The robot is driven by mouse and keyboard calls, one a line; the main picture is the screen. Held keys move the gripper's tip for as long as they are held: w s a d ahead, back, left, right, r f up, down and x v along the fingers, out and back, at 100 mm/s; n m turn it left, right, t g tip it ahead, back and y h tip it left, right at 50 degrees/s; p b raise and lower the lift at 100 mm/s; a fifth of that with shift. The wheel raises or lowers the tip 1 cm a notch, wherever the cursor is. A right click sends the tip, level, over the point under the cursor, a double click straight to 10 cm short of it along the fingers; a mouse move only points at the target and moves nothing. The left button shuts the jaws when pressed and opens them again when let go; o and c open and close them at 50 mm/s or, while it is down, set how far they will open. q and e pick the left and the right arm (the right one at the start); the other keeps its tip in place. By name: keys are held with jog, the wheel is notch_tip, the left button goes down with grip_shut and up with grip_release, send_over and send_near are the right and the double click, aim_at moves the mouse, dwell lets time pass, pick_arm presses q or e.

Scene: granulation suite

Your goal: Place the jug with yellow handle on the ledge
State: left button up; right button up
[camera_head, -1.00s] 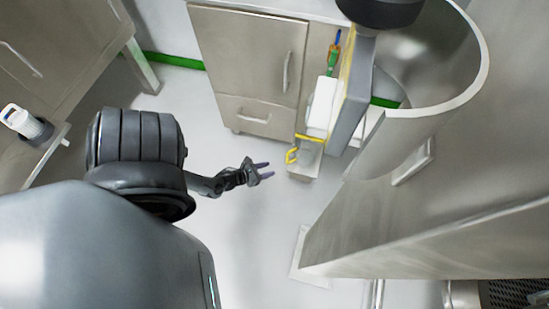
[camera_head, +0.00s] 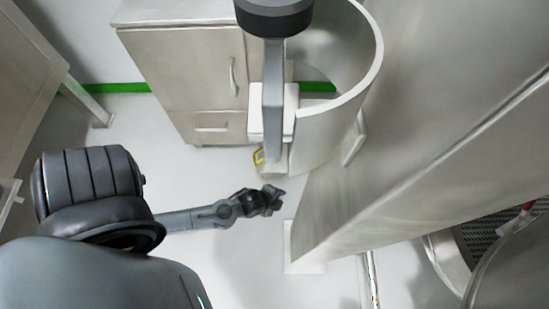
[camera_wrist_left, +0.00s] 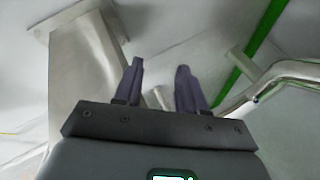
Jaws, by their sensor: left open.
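The jug with yellow handle (camera_head: 259,155) shows in the head view as a small yellow loop beside a steel body, low beside the cabinet. A grey upright part hides much of it. My left gripper (camera_head: 276,193) is in front of and slightly right of the jug in the picture, apart from it. In the left wrist view, my left gripper (camera_wrist_left: 160,82) has its two fingers spread with nothing between them. The jug cannot be made out in that view. I cannot tell which surface is the ledge. My right gripper is not in view.
A steel cabinet (camera_head: 185,70) stands behind the jug. A steel table (camera_head: 30,75) is at the far left. White floor (camera_head: 190,185) is open around my left forearm.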

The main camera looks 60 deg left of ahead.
pick_arm(q)
jog(key=s+d+r+n+g, duration=0.1)
jog(key=r+n, duration=0.3)
jog(key=r, duration=0.4)
jog(key=s+d+r+n+g+h, duration=0.1)
jog(key=s+d+r+n, duration=0.2)
jog(key=r+n, duration=0.2)
notch_tip(320, 180, up, 3)
jog(key=shift+g, duration=0.4)
